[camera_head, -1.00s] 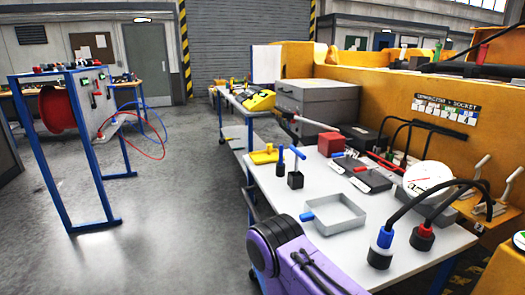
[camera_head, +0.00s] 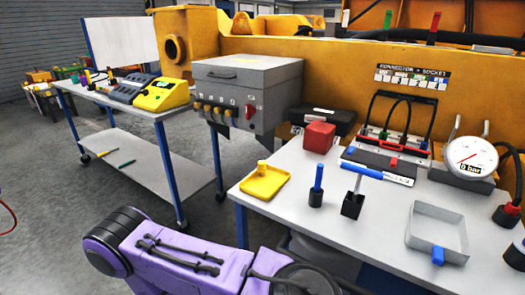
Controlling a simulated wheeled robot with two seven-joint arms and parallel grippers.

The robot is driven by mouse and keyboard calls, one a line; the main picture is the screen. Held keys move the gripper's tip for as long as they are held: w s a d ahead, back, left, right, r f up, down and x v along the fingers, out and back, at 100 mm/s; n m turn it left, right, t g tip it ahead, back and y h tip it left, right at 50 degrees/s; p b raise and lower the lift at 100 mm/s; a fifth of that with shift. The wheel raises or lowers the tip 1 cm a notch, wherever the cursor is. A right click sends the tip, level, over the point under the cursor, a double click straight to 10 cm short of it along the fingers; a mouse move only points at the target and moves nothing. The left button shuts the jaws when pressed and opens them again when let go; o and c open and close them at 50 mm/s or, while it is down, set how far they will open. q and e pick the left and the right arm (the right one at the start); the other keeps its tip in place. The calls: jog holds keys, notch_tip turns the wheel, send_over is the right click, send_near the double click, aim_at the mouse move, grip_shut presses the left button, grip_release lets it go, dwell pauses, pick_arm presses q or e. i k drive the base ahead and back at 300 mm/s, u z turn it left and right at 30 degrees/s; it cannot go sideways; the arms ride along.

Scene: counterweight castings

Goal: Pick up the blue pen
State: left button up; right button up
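I cannot pick out a blue pen with certainty. Several small coloured upright items (camera_head: 88,76), one bluish, stand on the cart's top by the white board, too small to tell apart. On the near table, a blue upright handle (camera_head: 318,178) stands in a black cup (camera_head: 316,199). Beside it a blue crossbar (camera_head: 362,170) tops a grey stem on a black block (camera_head: 352,206). A short blue piece (camera_head: 438,256) sits at the front of a grey open frame. Neither gripper shows; only my purple arm links cross the bottom.
A grey box (camera_head: 248,90) stands between cart and table. The table also holds a yellow tray (camera_head: 265,184), red block (camera_head: 319,136) and dial gauge (camera_head: 470,156).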

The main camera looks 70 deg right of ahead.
aim_at(320, 166)
jog(key=i, duration=0.35)
jog(key=z, duration=3.35)
